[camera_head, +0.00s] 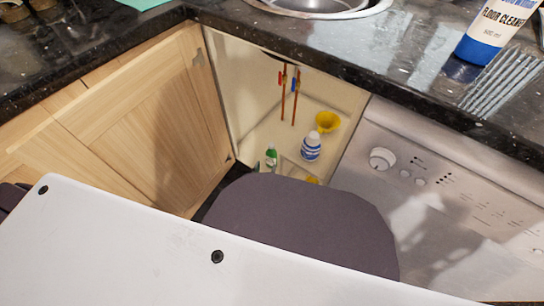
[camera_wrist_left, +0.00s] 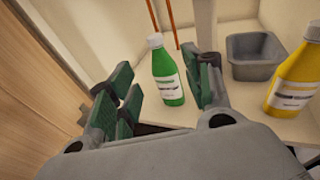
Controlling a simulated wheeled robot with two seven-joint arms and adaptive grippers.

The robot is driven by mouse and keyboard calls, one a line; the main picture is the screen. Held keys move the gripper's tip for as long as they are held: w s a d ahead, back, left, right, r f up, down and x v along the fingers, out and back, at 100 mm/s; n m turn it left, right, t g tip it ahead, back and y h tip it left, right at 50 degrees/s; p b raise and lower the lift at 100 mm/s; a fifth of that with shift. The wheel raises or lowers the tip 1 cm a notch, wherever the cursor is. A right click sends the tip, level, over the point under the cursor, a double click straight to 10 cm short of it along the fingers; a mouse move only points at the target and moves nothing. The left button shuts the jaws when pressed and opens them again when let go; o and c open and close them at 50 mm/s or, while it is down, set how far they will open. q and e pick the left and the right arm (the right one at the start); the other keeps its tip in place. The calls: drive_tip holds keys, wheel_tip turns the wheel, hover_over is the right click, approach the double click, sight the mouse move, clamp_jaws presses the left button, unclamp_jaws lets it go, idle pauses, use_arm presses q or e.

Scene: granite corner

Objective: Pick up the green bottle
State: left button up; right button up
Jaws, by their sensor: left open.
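The green bottle (camera_wrist_left: 168,85) stands upright on the cabinet floor in the left wrist view, with a white label and a pale cap. I cannot tell how far the bottle is from the palm; no grip is seen. In the head view my own arm covers most of the gripper. My right gripper is not in view.
A grey tub (camera_wrist_left: 257,57) and a yellow bottle (camera_wrist_left: 297,80) stand to the right of the green bottle.

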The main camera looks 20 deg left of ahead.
sight(271, 149)
use_arm(q)
drive_tip(key=shift+w, duration=0.1)
drive_tip(key=shift+w+a+f+b, duration=0.15)
drive_tip(key=shift+w+b, duration=0.3)
drive_tip(key=shift+w, duration=0.95)
drive_tip(key=shift+w+f+b, duration=0.3)
drive_tip(key=shift+w+b, duration=0.2)
drive_tip(key=shift+w, duration=0.85)
drive_tip(key=shift+w+a+f+b, duration=0.15)
drive_tip(key=shift+w+b, duration=0.3)
drive_tip(key=shift+w, duration=0.95)
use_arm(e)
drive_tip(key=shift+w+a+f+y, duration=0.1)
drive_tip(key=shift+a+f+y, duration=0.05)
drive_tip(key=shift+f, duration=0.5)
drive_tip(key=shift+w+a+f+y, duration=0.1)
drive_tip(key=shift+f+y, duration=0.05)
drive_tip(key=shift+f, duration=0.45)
use_arm(q)
drive_tip(key=shift+w, duration=0.1)
